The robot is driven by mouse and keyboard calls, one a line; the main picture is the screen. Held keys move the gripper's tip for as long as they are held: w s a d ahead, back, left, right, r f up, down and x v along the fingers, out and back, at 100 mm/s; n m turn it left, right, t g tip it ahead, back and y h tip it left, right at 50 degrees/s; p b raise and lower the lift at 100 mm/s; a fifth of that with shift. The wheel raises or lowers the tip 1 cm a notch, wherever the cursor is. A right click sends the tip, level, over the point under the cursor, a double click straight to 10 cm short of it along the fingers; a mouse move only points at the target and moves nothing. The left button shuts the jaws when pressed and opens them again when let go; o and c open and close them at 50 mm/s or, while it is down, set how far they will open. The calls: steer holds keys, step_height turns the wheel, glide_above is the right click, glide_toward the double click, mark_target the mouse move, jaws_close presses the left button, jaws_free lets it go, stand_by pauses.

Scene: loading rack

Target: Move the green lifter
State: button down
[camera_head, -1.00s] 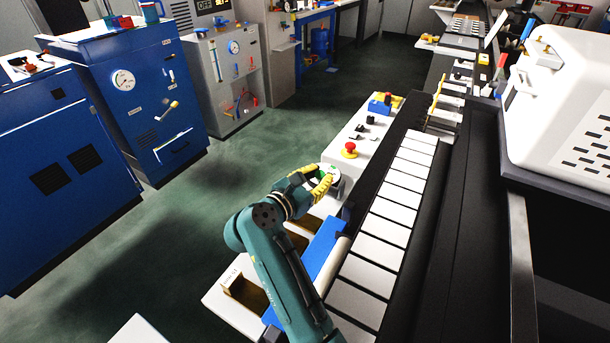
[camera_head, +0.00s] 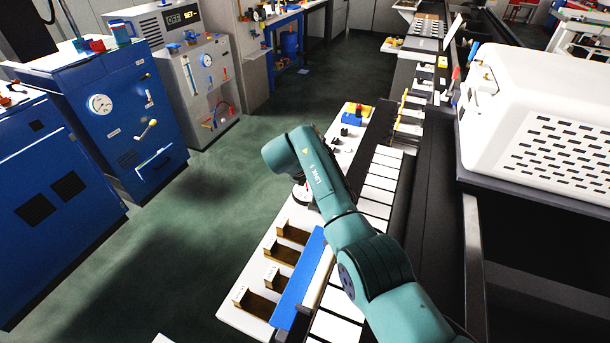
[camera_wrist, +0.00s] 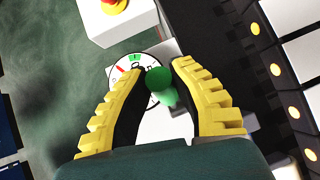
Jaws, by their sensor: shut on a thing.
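The green lifter (camera_wrist: 161,86) is a small green knob with a round top, in the middle of the wrist view. My gripper (camera_wrist: 158,70) has its yellow ridged fingers on either side of the lifter and is shut on it. A round white dial (camera_wrist: 123,70) with red and green marks lies under and behind the fingertips. Whether the lifter still touches the dial's base cannot be told. In the head view my arm hides the gripper and the lifter.
A red emergency button (camera_wrist: 115,4) is near the dial. The white panel (camera_head: 240,314) has several open slots and a blue bar (camera_head: 300,278). White conveyor plates (camera_head: 384,163) run along the right. A white vented housing (camera_head: 535,110) stands beyond. Green floor (camera_head: 200,210) is clear at left.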

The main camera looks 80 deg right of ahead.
steer(key=shift+s+d+f+y, duration=0.15)
steer(key=shift+d+f+y, duration=0.15)
steer(key=shift+f, duration=0.05)
stand_by(0.3)
steer(key=c, duration=0.9)
jaws_free()
steer(key=shift+r, duration=0.1)
steer(key=shift+r, duration=0.1)
steer(key=v, duration=1.1)
steer(key=shift+a+r, duration=0.2)
steer(key=shift+r, duration=0.2)
